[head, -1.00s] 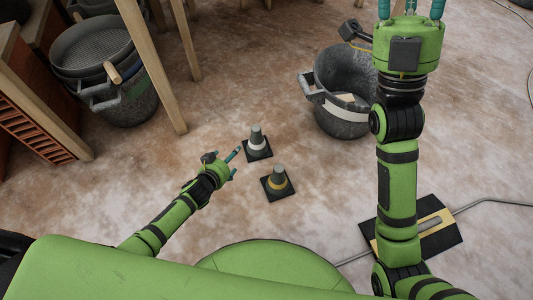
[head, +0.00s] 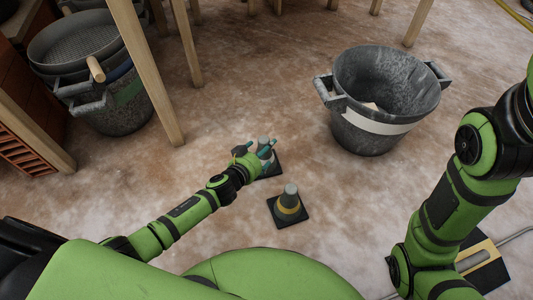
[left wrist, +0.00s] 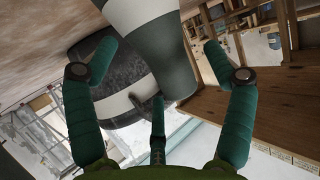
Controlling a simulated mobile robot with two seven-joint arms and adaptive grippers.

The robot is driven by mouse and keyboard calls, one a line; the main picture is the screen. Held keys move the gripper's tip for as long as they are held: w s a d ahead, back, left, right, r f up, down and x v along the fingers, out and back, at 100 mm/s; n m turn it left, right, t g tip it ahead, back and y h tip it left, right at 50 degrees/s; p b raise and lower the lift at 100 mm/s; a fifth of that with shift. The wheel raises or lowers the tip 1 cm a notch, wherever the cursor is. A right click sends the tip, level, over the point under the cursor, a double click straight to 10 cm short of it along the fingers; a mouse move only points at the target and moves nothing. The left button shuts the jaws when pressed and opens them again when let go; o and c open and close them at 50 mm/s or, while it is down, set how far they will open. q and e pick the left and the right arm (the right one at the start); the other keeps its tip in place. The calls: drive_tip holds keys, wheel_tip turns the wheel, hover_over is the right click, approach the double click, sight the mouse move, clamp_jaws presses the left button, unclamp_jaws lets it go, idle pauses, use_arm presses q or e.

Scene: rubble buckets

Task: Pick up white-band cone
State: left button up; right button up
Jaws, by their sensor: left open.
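The white-band cone (head: 264,143) stands on its dark square base on the floor, partly hidden by my left gripper (head: 264,151). The left gripper is open with its teal fingers spread around the upper part of the cone. In the left wrist view the grey cone (left wrist: 168,62) with its white band (left wrist: 138,12) fills the space between the fingers of the left gripper (left wrist: 160,75). I cannot tell whether any finger touches it.
A grey bucket with a white band (head: 373,122) stands to the right and behind the cones; it shows in the left wrist view (left wrist: 88,72). Stacked buckets (head: 120,112) and wooden legs (head: 148,75) stand at left. The floor between is clear.

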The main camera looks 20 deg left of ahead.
use_arm(q)
drive_tip(key=shift+w+d, duration=0.1)
drive_tip(key=shift+w, duration=0.25)
drive_tip(key=shift+s, duration=0.15)
clamp_jaws()
